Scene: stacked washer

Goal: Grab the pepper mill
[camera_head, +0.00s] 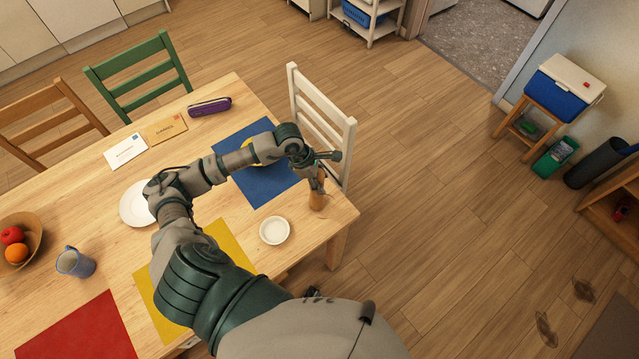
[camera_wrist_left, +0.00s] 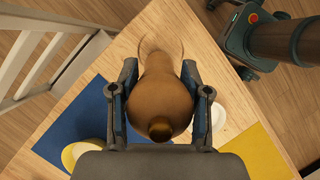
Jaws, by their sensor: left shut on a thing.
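The pepper mill (camera_head: 317,199) is brown and wooden. It stands near the right corner of the table, beside the blue placemat. My left gripper (camera_head: 318,184) comes down over it from above. In the left wrist view the mill (camera_wrist_left: 162,92) fills the space between the two fingers of my left gripper (camera_wrist_left: 161,100), one on each side, and the gripper is shut on it. The mill's base is partly hidden by its body in the wrist view. My right gripper is not in view.
A small white bowl (camera_head: 274,230) stands close to the mill. A blue placemat (camera_head: 262,190) with a partly hidden yellow item lies beside my arm. A white chair (camera_head: 325,125) stands at the table's edge. A white plate (camera_head: 134,205) and a mug (camera_head: 75,262) are further left.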

